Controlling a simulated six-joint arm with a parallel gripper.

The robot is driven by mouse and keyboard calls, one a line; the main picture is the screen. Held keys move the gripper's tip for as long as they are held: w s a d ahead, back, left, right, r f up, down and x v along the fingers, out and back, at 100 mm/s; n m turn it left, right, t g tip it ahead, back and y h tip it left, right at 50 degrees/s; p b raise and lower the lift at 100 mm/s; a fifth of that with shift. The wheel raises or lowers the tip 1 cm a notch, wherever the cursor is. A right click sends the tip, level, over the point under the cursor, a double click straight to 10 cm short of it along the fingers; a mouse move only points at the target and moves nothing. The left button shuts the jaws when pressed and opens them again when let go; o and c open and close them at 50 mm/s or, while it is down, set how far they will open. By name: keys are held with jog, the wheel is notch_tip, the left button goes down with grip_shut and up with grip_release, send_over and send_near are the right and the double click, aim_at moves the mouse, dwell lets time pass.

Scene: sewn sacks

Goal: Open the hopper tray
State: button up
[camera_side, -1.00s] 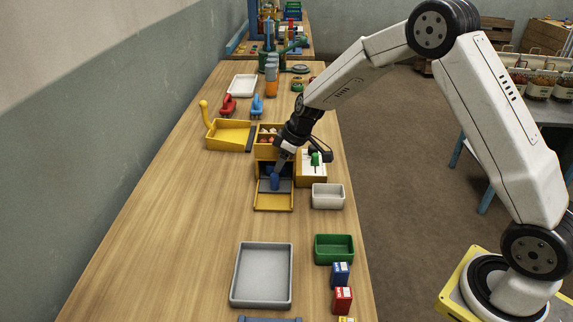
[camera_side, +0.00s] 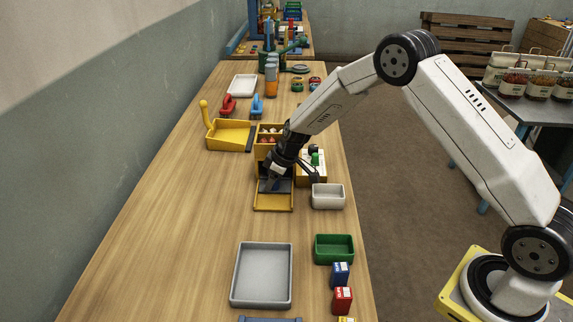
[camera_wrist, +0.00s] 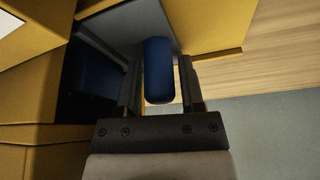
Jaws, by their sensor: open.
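The yellow hopper (camera_side: 259,200) stands on the bench, with an upper bin of small red and pale items and a grey tray (camera_side: 284,185) low at its front. The grey tray also shows in the wrist view (camera_wrist: 130,22). Its blue handle (camera_wrist: 158,68) stands out between my fingers in the wrist view. In the side view my gripper hides most of this handle. My gripper (camera_wrist: 160,75) is open, with one finger on each side of the handle. A gap shows beside the handle, and I cannot tell whether either finger touches it.
A small pale bin (camera_side: 328,202) stands right of the hopper, and a yellow box with a green piece (camera_side: 314,160) is close beside my wrist. A yellow scoop (camera_side: 228,136) lies at back left. A grey tray (camera_side: 234,283) is nearer. The bench left of the hopper is clear.

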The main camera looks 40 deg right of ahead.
grip_shut()
dwell(1.4)
